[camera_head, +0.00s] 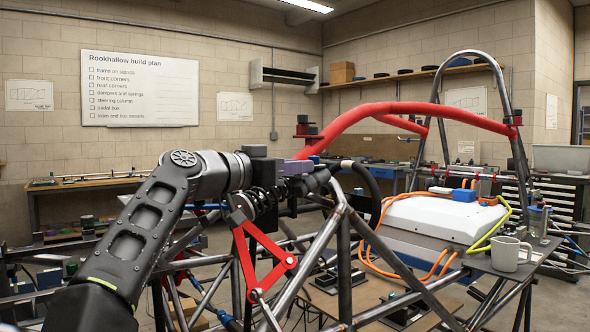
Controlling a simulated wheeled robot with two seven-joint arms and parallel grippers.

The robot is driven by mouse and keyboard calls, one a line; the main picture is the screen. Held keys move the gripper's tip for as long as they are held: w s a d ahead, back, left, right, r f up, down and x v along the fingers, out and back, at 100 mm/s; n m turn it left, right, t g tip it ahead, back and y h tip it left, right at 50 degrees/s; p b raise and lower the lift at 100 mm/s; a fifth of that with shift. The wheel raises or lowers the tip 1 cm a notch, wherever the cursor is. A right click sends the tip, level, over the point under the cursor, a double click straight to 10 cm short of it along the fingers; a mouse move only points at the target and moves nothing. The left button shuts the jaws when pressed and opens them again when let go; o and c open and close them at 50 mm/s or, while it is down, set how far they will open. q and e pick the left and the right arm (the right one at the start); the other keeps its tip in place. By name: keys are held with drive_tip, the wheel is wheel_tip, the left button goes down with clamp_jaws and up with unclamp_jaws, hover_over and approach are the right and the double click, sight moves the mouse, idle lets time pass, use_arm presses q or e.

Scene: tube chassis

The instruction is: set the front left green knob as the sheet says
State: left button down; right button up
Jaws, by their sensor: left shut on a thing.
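My left gripper (318,181) reaches in from the left to the top of a coil-spring damper (262,199) at the near left of the tube chassis (335,212). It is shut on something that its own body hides. No green knob shows clearly; the gripper and wrist cover the damper's upper end. A red triangular rocker link (262,262) hangs just below. The wall board (140,88) reads "Rookhallow build plan" with unticked lines and shows no knob setting. My right gripper is out of view.
A red roll bar tube (380,108) arches behind the gripper. A white battery box (440,217) with orange cables is at right. A grey mug (507,253) stands on a ledge at far right. Drawings (234,99) hang on the walls, too small to read.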

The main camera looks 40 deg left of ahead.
use_arm(q)
drive_tip(key=shift+r, duration=0.1)
drive_tip(key=c, duration=1.5)
unclamp_jaws()
drive_tip(key=s+a+b, duration=0.1)
drive_tip(key=s, duration=0.6)
drive_tip(key=shift+s+a, duration=0.2)
drive_tip(key=shift+s, duration=0.1)
